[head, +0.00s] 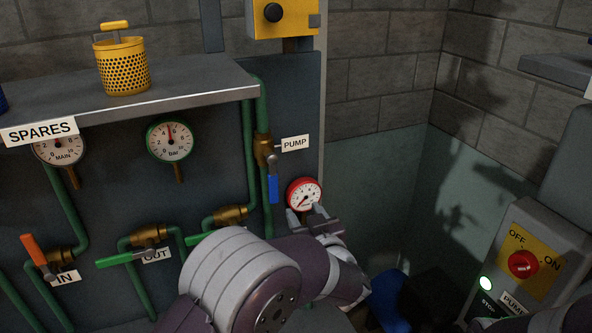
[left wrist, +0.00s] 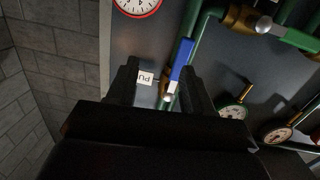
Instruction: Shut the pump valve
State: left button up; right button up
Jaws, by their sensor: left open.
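The pump valve has a brass body (head: 264,150) on a vertical green pipe, beside the PUMP label (head: 295,143). Its blue handle (head: 273,189) hangs down, roughly in line with the pipe. My left gripper (head: 306,215) is open, to the right of and below the handle, in front of the lower edge of the red-rimmed gauge (head: 304,192). In the left wrist view the blue handle (left wrist: 181,60) shows beyond the open fingers, near the right one. I cannot see contact with it. My right gripper is not in view.
A grey shelf (head: 190,92) with a yellow perforated pot (head: 123,70) juts out at left. Orange (head: 34,250) and green (head: 120,259) valve handles stand below, by the IN and OUT labels. A control box with a red knob (head: 523,264) stands at right.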

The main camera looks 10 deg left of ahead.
aim_at(274, 187)
pick_arm(q)
jog(key=s+a+r+y+p, duration=0.1)
jog(key=a+r+y, duration=0.15)
jog(key=a, duration=0.25)
jog(key=shift+h, duration=0.45)
jog(key=w, duration=0.2)
jog(key=w+a+p, duration=0.1)
jog(key=w, duration=0.1)
jog(key=w+a+p, duration=0.1)
jog(key=w, duration=0.1)
jog(key=shift+w+a+f, duration=0.15)
jog(key=shift+w, duration=0.25)
jog(key=p+x, duration=0.1)
jog(key=x, duration=0.2)
jog(key=shift+s+a, duration=0.15)
jog(key=shift+s, duration=0.05)
jog(key=shift+w+a, duration=0.2)
jog(key=shift+a, duration=0.2)
jog(key=shift+w+d+f, duration=0.1)
jog(key=shift+w+d, duration=0.1)
jog(key=shift+c, duration=1.2)
jog(key=shift+a, duration=0.1)
grip_shut()
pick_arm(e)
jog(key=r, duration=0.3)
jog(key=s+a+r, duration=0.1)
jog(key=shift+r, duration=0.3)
